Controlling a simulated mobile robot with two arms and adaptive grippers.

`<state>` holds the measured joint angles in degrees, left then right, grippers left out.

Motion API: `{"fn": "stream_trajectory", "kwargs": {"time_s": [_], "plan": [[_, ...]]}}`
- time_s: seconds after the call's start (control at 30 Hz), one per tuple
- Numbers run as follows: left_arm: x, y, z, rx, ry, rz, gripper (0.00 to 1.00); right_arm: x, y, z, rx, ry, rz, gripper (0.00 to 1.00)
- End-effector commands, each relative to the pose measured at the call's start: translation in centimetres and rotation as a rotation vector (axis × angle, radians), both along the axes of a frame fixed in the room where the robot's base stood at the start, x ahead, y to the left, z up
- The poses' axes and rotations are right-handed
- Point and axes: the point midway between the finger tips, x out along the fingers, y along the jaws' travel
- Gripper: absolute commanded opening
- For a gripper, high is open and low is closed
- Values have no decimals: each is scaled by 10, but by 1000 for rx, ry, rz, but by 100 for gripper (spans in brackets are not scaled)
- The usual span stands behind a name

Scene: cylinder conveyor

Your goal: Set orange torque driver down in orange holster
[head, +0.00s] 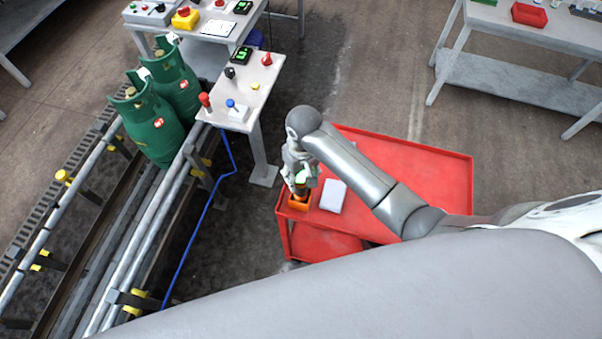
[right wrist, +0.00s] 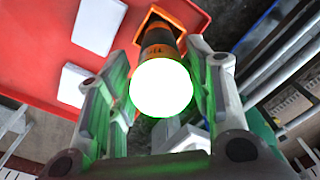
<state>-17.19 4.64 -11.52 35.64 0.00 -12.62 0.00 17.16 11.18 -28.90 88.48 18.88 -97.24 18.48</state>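The orange torque driver (right wrist: 158,38) has an orange and black body and a glowing white round end facing the right wrist camera. Its far end is in the orange holster (head: 299,203), which sits at the left edge of the red cart; the holster also shows in the right wrist view (right wrist: 178,18). My right gripper (head: 302,178) is above the holster. In the right wrist view its fingers (right wrist: 160,55) stand on both sides of the driver, with a small gap visible. How deep the driver sits is hidden. My left gripper is not in view.
The red cart (head: 430,170) carries a white card (head: 333,196) right of the holster. A small table with buttons (head: 245,95) stands behind it. Green gas cylinders (head: 150,125) stand on the conveyor (head: 130,235) at left. A blue cable (head: 195,225) runs along the floor.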

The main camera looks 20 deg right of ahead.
Motion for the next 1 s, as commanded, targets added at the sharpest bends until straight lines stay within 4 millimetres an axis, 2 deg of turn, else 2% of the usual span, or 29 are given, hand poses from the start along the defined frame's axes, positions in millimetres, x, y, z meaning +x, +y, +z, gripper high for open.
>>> {"fn": "stream_trajectory", "kwargs": {"time_s": [0.13, 0.47, 0.57, 0.83, 0.9, 1.0], "plan": [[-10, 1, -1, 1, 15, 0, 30, 0, 0, 0, 0, -1, 0, 58], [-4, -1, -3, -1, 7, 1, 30, 1, 0, 7, 2, -5, 1, 58], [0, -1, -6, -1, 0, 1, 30, 2, 0, 19, 1, -7, 2, 58], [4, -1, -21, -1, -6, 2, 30, 1, -1, 74, 1, -8, 2, 58], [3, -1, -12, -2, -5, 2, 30, 1, -3, 94, -1, -7, 1, 58], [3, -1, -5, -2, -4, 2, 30, 1, -4, 110, -4, -6, 1, 58]]}}
